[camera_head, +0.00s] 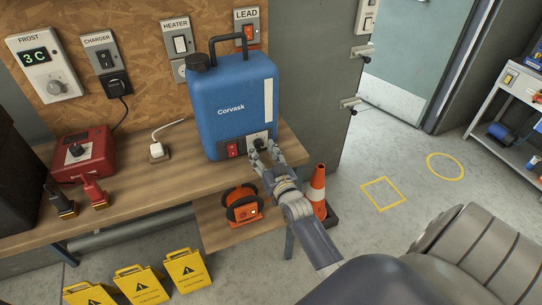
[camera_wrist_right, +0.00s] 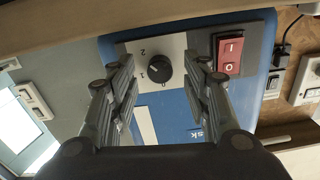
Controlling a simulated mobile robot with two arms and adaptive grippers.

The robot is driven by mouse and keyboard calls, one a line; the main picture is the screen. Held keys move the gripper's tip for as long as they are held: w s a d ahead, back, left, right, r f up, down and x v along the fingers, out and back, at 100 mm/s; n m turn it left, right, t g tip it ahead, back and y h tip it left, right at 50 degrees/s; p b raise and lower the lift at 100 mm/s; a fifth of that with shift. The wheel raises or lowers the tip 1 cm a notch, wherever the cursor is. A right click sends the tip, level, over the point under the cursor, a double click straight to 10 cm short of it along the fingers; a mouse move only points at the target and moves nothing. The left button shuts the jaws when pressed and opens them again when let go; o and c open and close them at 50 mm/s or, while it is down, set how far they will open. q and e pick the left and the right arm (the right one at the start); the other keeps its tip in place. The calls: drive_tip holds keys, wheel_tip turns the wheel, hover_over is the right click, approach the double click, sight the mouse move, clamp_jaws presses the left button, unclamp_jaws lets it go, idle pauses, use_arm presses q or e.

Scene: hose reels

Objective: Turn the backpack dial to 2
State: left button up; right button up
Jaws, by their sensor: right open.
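The backpack is a blue tank (camera_head: 235,105) marked "Corvask", upright on the wooden bench. A black dial (camera_wrist_right: 159,69) sits on a pale plate low on its front, with 0, 1 and 2 printed around it; which number it points to is hard to tell. A red rocker switch (camera_wrist_right: 229,53) is beside the dial. My right gripper (camera_head: 262,152) is at the plate in the head view. In the right wrist view my right gripper (camera_wrist_right: 160,88) is open, its fingers on either side of the dial with gaps. My left gripper is not in view.
An orange reel (camera_head: 242,206) sits on a lower shelf. An orange cone (camera_head: 317,188) stands near my right arm. Floor to the right is open.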

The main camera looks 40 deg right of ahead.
drive_tip(key=v, duration=1)
drive_tip(key=shift+s, duration=0.35)
drive_tip(key=shift+a, duration=0.15)
drive_tip(key=s+a+f+n+g+y, duration=0.1)
drive_tip(key=s+a+f+g, duration=0.15)
drive_tip(key=f, duration=0.75)
drive_tip(key=s+a+f+n+g+y, duration=0.15)
drive_tip(key=s+a+f, duration=0.25)
drive_tip(key=f, duration=0.6)
drive_tip(key=s+a+f+g+y, duration=0.1)
drive_tip(key=s+a+f+g, duration=0.2)
drive_tip(key=f, duration=0.7)
drive_tip(key=s+f+n+g, duration=0.1)
drive_tip(key=s+f+g, duration=0.2)
drive_tip(key=s+f, duration=0.3)
drive_tip(key=s+a+f+n+g, duration=0.1)
drive_tip(key=s+f+g, duration=0.2)
drive_tip(key=s, duration=1.2)
drive_tip(key=s+a+f+n+g, duration=0.1)
drive_tip(key=s+f+g, duration=0.2)
drive_tip(key=s+f, duration=0.6)
drive_tip(key=shift+s+f+n+g, duration=0.3)
drive_tip(key=shift+s+n, duration=0.05)
drive_tip(key=shift+s, duration=0.3)
drive_tip(key=shift+y, duration=0.25)
